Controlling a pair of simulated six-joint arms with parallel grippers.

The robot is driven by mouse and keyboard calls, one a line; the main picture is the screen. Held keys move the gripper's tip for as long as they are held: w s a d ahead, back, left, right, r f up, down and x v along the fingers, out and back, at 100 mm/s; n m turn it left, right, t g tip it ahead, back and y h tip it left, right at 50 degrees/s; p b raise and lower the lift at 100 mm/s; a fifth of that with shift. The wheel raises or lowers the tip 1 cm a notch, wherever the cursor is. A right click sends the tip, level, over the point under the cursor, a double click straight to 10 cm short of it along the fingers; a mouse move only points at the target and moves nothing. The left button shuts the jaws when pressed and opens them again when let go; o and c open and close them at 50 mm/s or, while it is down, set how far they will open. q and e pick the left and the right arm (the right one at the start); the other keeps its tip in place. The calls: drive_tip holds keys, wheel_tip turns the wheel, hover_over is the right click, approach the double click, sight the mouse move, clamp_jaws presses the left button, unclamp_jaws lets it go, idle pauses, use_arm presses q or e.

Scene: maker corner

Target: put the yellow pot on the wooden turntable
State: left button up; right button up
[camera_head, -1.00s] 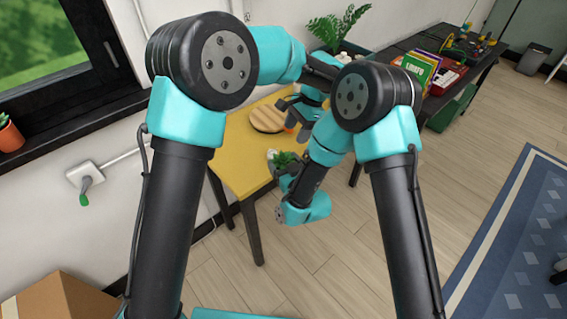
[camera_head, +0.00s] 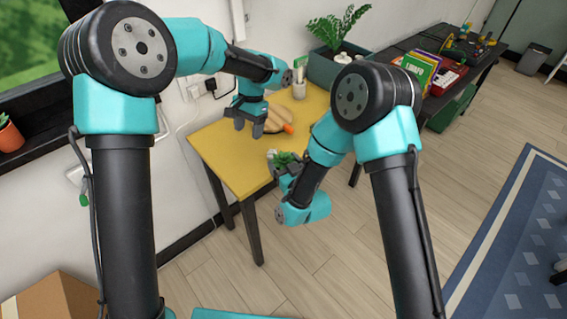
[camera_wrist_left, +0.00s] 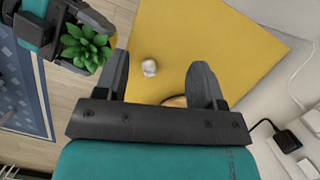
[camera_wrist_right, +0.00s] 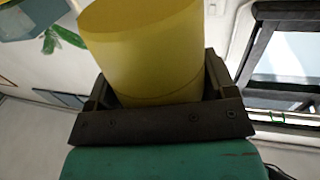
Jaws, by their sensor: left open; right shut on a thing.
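The yellow pot (camera_wrist_right: 150,50) is gripped between the fingers of my right gripper (camera_wrist_right: 160,85), filling the right wrist view. Its green plant shows in the head view (camera_head: 285,158) and the left wrist view (camera_wrist_left: 86,45), off the table's right side. The wooden turntable (camera_head: 275,118) lies on the yellow table, partly hidden behind my left gripper (camera_head: 248,125); only a sliver shows in the left wrist view (camera_wrist_left: 176,101). My left gripper is open and empty above the table, in front of the turntable.
A small whitish object (camera_wrist_left: 149,68) lies on the yellow table (camera_head: 222,150). An orange item (camera_head: 288,128) is beside the turntable, and a light cup (camera_head: 299,90) stands farther back. A large planter (camera_head: 335,72) is behind the table. The table's front left is clear.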

use_arm(q)
drive_tip(key=s+a+f+n+h, duration=0.2)
drive_tip(key=s+a+f+n, duration=0.15)
drive_tip(key=a, duration=0.45)
drive_tip(key=s+d+f+n+h, duration=0.2)
drive_tip(key=s+d+f, duration=0.3)
drive_tip(key=s+f, duration=0.45)
drive_tip(key=s+d+f+n+h, duration=0.2)
drive_tip(key=s+d+f+n, duration=0.15)
drive_tip(key=s+f, duration=0.6)
drive_tip(key=s+a+f+m+t, duration=0.1)
drive_tip(key=s+a+f+t, duration=0.1)
drive_tip(key=a+f, duration=0.4)
drive_tip(key=shift+s+a+f+t+y, duration=0.15)
drive_tip(key=shift+a+f+t+y, duration=0.25)
drive_tip(key=shift+f+t, duration=0.9)
drive_tip(key=shift+f+g, duration=0.35)
drive_tip(key=shift+g, duration=0.05)
